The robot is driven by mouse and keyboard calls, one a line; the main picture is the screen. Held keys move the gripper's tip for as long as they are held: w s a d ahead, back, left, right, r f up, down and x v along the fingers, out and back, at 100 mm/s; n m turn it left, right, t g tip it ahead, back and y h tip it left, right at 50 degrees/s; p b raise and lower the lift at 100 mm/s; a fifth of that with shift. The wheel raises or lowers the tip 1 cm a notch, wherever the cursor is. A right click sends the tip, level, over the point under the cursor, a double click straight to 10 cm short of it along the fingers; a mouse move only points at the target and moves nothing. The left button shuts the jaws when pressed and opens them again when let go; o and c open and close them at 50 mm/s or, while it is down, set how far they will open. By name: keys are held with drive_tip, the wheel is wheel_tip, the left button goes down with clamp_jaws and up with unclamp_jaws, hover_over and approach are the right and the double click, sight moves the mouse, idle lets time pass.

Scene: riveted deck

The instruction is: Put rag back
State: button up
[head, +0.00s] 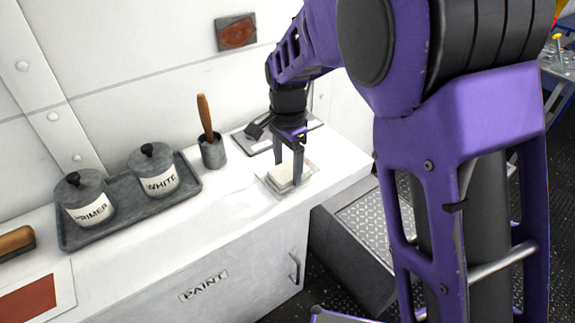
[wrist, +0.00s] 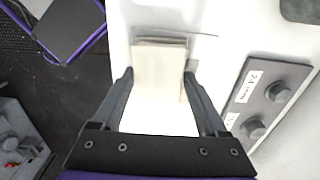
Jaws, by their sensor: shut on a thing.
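The rag (head: 281,177) is a folded, cream-white block at the right end of the white counter. It sits in or just over a shallow clear tray (head: 303,185); I cannot tell whether it touches the tray's bottom. My gripper (head: 286,176) points down with a finger on each side of the rag and is shut on it. In the wrist view the rag (wrist: 159,68) lies between the two dark fingertips (wrist: 159,75), its far end reaching past them. Part of the tray is hidden under the rag and fingers.
Left on the counter (head: 130,257) are a grey tray (head: 189,190) with PRIMER (head: 84,200) and WHITE (head: 153,172) pots, and a cup (head: 212,152) with a wooden-handled brush. A grey plate (head: 318,121) lies behind my gripper. The counter's right edge is close by.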

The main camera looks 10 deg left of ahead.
sight(288, 169)
drive_tip(key=shift+f, duration=0.2)
drive_tip(key=o, duration=1.2)
wheel_tip(288, 169, up, 12)
drive_tip(key=shift+r+p, duration=0.25)
drive_tip(key=shift+p, duration=0.7)
drive_tip(key=shift+w, duration=0.1)
